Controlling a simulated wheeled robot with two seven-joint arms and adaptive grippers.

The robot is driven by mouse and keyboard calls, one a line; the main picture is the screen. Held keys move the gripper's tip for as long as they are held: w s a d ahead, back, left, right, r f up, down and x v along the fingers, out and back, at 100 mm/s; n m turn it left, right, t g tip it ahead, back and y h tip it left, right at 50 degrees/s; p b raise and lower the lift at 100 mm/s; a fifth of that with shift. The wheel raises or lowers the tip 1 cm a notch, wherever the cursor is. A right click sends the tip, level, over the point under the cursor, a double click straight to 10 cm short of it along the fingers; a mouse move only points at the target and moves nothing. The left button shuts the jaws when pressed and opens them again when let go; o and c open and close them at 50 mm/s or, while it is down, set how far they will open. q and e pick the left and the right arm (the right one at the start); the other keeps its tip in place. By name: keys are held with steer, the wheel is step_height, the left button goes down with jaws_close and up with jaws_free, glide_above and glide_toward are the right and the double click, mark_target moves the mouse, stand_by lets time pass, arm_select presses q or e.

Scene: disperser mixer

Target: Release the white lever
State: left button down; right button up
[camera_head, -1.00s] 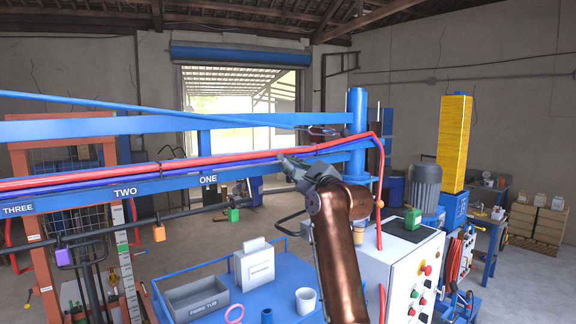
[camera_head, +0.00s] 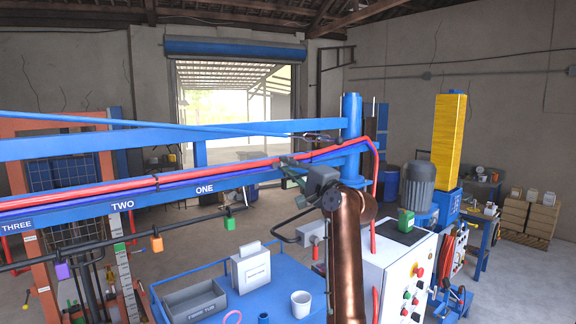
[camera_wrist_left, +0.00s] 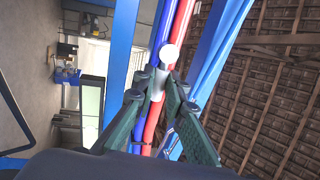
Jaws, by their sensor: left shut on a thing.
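The white lever shows in the left wrist view as a round white knob (camera_wrist_left: 169,54) with a pale stem running down between my fingers. My left gripper (camera_wrist_left: 158,84) is shut on this stem, just below the knob. In the head view my left gripper (camera_head: 285,162) is at the blue beam, near its right end, close to the red and blue hoses. The lever is too small to make out there. My right gripper is in neither view.
A blue column (camera_head: 351,120) stands behind my arm. A white control cabinet (camera_head: 385,265) and a blue trolley (camera_head: 275,300) stand below.

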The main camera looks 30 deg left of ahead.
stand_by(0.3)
arm_select(q)
steer(key=c, duration=2)
jaws_free()
steer(key=shift+s+a+r, duration=0.1)
steer(key=shift+o, duration=0.2)
steer(key=v, duration=1.2)
